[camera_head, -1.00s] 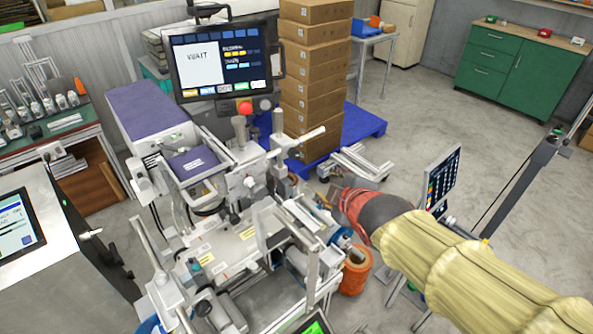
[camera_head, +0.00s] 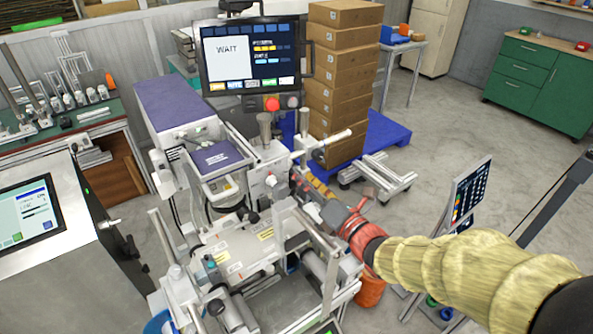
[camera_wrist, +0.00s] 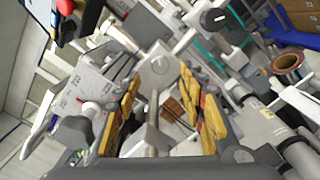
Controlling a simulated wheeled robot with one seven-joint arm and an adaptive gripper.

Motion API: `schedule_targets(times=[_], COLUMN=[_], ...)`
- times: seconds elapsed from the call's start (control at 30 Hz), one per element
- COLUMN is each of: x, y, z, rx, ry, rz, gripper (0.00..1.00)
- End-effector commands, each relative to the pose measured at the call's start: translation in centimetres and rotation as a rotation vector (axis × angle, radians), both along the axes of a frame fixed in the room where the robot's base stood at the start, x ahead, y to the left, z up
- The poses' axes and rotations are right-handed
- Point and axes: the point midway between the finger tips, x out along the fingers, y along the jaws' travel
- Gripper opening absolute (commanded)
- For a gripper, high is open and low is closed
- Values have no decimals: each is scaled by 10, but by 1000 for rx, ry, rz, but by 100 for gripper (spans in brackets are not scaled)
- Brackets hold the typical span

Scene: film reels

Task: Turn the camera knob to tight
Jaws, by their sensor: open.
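My gripper (camera_head: 318,190) reaches in from the right beside the white and grey machine (camera_head: 235,245). In the wrist view its two yellow-padded fingers (camera_wrist: 163,98) stand apart, with no object clearly held between them. A black round knob with a white mark (camera_wrist: 214,19) is at the upper right of the wrist view, apart from the fingers. I cannot tell for sure which knob is the camera knob, nor read a tight mark.
A screen reading WAIT (camera_head: 250,55) stands over the machine, with a red button (camera_head: 271,104) below it. Stacked boxes (camera_head: 340,85) stand on a blue pallet (camera_head: 390,135) behind. A tilted panel (camera_head: 470,195) is at right. Open floor lies at back right.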

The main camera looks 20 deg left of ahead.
Motion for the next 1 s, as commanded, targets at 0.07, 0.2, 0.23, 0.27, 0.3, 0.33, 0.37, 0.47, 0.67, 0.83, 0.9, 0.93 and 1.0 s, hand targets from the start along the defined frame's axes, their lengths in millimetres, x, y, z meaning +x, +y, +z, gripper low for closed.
schedule_targets(times=[0.07, 0.2, 0.23, 0.27, 0.3, 0.33, 0.37, 0.47, 0.67, 0.83, 0.9, 0.93, 1.0], x=[9, 22, 25, 27, 29, 31, 32, 34, 35, 35, 35, 35, 35], y=[11, 26, 29, 31, 34, 36, 37, 40, 40, 40, 40, 40, 40], z=[-2, -2, -2, -2, -1, -2, -2, -1, 0, -1, -1, -1, -1], rx=[0, 0, 0, 0, 0, 0, -1, 0, 0, 1, 1, 1, 1], ry=[1, 2, 2, 3, 2, 3, 3, 3, 3, 3, 3, 3, 3], rz=[1, 0, 0, -1, -1, -1, -1, -2, -3, -3, -3, -3, -3], gripper=[40, 40, 40, 40, 40, 40, 40, 40, 40, 34, 30, 28, 24])
